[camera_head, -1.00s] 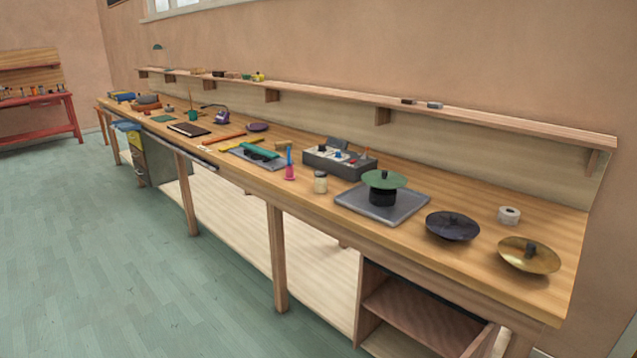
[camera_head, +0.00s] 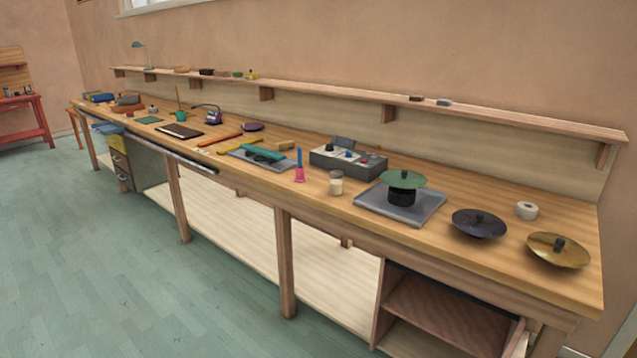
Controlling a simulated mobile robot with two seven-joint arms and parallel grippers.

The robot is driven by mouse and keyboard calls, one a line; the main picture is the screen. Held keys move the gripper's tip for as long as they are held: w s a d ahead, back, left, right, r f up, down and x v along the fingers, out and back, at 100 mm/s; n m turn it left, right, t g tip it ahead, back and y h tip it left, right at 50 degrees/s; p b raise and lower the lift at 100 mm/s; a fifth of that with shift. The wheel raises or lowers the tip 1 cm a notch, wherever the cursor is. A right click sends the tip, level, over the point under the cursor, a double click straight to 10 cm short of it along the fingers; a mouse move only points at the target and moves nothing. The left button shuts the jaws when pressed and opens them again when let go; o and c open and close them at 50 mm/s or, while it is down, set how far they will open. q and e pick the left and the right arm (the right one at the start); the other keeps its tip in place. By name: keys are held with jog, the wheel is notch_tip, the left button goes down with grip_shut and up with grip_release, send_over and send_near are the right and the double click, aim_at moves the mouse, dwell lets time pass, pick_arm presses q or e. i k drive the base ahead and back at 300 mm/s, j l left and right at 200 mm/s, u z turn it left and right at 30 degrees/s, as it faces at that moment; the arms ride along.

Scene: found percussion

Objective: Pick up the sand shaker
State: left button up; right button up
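A small clear jar with pale contents and a light lid (camera_head: 336,183), which looks like the sand shaker, stands upright near the front edge of the long wooden workbench (camera_head: 300,206). It stands between a pink and blue handled item (camera_head: 300,168) on its left and a grey tray (camera_head: 428,211) on its right. Neither of my grippers shows in the head view.
The tray holds a black cylinder under a green disc (camera_head: 403,179). A dark cymbal (camera_head: 479,224), a brass cymbal (camera_head: 558,250) and a white tape roll (camera_head: 527,210) lie to the right. A grey control box (camera_head: 348,159) stands behind. Green floor (camera_head: 100,270) in front is clear.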

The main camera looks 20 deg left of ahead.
aim_at(336, 177)
jog(key=j, duration=0.45)
jog(key=i+j+u, duration=0.15)
jog(key=j, duration=0.35)
jog(key=i+j+u, duration=0.1)
jog(key=i+j, duration=0.2)
jog(key=j, duration=0.15)
jog(key=i+j, duration=0.3)
jog(key=k+j+u, duration=0.05)
jog(key=j, duration=0.05)
